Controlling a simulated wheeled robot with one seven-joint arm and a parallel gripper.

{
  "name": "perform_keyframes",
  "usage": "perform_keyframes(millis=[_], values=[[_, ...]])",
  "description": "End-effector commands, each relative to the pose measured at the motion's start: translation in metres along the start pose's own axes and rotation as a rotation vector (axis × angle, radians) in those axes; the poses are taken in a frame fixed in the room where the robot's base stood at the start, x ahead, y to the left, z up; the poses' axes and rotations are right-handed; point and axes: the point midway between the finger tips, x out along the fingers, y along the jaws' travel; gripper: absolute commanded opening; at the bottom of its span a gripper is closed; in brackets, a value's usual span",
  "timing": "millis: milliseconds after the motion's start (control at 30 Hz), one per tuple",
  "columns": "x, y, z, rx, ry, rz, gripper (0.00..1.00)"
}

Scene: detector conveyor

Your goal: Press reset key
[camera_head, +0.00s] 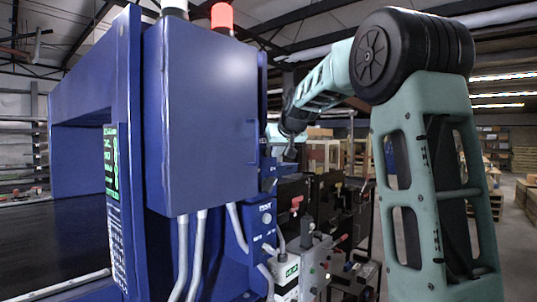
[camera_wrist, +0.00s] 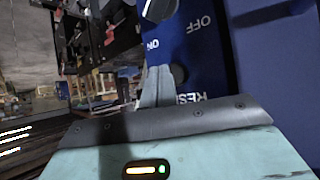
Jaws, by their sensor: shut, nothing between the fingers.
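A blue control panel (camera_wrist: 205,50) fills the upper right of the wrist view, with its lettering upside down. The partly hidden "RESET" label (camera_wrist: 190,98) is beside my fingers. A dark round key (camera_wrist: 179,74) sits by that label, just right of my fingertips. My gripper (camera_wrist: 158,72) is shut and empty, its grey fingers pointing along the panel. I cannot tell whether the fingertips touch the key. A grey and black switch (camera_wrist: 158,10) is near the "ON" and "OFF" labels. In the head view my arm reaches behind the machine's edge, and the fingertips are unclear.
A large blue cabinet (camera_head: 205,110) and the dark conveyor belt (camera_head: 50,240) stand at left. A lower blue "TEST" box (camera_head: 264,222) and grey conduits (camera_head: 190,255) are below. Dark equipment (camera_head: 325,205) crowds the space beneath my arm. Open floor lies far right.

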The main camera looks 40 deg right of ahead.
Motion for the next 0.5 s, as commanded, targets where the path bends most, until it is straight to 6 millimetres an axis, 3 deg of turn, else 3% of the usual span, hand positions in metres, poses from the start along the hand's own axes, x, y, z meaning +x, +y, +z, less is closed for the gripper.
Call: perform_keyframes(millis=[500], values=[[0.006, -0.0043, -0.0044, 0.001, 0.0, 0.0, 0.0]])
